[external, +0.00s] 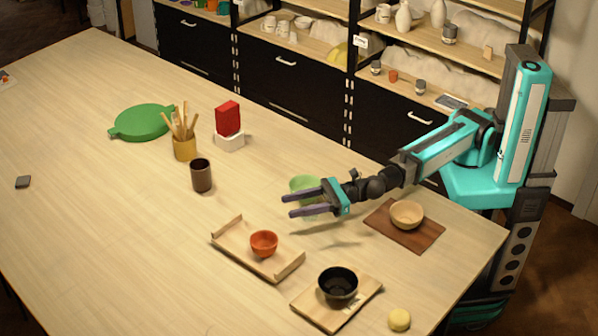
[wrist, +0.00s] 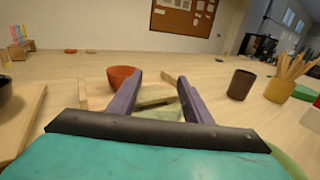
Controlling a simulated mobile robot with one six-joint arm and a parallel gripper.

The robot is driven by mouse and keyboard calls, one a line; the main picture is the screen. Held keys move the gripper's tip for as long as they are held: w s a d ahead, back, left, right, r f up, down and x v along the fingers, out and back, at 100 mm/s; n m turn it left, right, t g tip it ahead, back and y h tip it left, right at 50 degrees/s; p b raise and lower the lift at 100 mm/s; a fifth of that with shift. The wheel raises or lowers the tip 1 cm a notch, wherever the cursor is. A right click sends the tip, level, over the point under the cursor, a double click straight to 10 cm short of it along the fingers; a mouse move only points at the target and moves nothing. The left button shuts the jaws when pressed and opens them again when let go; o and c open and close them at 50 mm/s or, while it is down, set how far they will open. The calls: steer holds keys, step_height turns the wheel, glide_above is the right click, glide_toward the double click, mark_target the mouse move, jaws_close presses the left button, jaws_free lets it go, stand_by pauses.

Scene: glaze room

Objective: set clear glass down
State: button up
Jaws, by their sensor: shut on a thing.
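My gripper (external: 289,206) reaches out low over the table, its two purple fingers pointing left. In the wrist view the fingers (wrist: 160,78) are shut on a see-through, faintly greenish clear glass (wrist: 158,101). The glass is hard to make out against the table, and in the external view I cannot make out its outline. I cannot tell whether its base touches the table. A pale green cup or bowl (external: 303,183) stands right behind my gripper, partly hidden by it.
In front is a wooden tray (external: 228,250) with an orange bowl (external: 264,243); a black bowl (external: 338,283) sits on a board. A tan bowl (external: 407,215) rests on a brown board. A dark brown cup (external: 201,176) and tool holder (external: 185,148) stand behind left. The left table is mostly clear.

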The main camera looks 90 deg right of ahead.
steer(key=shift+f, duration=0.5)
steer(key=shift+f+b, duration=0.65)
steer(key=shift+f, duration=1.35)
steer(key=shift+f, duration=0.15)
steer(key=o, duration=1.2)
steer(key=shift+s, duration=0.1)
steer(key=shift+v, duration=1.3)
steer(key=shift+r+p, duration=0.35)
steer(key=shift+p, duration=0.1)
steer(key=shift+d+f+p, duration=0.1)
steer(key=shift+p, duration=0.5)
